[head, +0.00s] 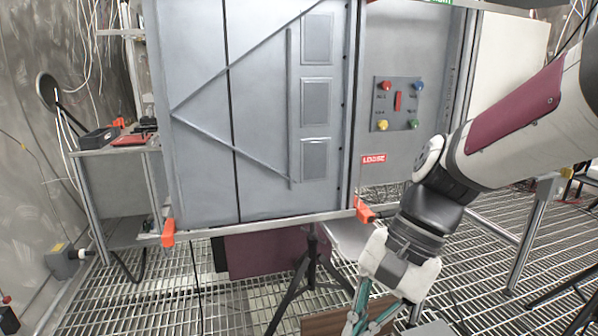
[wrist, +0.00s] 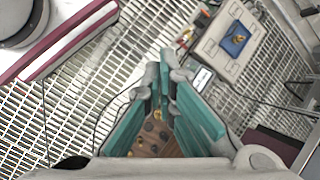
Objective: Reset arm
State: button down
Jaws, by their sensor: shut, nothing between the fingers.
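My arm comes in from the right in the head view and hangs bent downward. My gripper (head: 368,318) is at the bottom of that view, its teal fingers pointing down above the grated floor, with the tips near or past the lower edge. In the wrist view my gripper (wrist: 166,78) has its two teal fingers meeting at the tips. It is shut and holds nothing. A brown board (wrist: 155,138) with dark round spots shows between and behind the fingers.
A grey cabinet door (head: 260,110) stands ahead. Beside it is a panel (head: 397,104) with coloured buttons. A side shelf (head: 115,145) is at left, and a black tripod (head: 310,262) stands below the door. In the wrist view a pale board (wrist: 236,45) with a blue part lies upper right.

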jog(key=s+d+r+n+t+h, duration=0.1)
jog(key=s+d+n+h, duration=0.2)
jog(key=s+d, duration=0.4)
jog(key=s+d+r+n+t+h, duration=0.25)
jog(key=s+d, duration=0.25)
jog(key=s, duration=0.5)
notch_tip(320, 180, up, 33)
jog(key=n+t+p, duration=0.1)
jog(key=t+p, duration=0.2)
jog(key=p, duration=3)
jog(key=shift+w, duration=0.3)
jog(key=shift+r+n, duration=0.1)
jog(key=shift+n, duration=0.15)
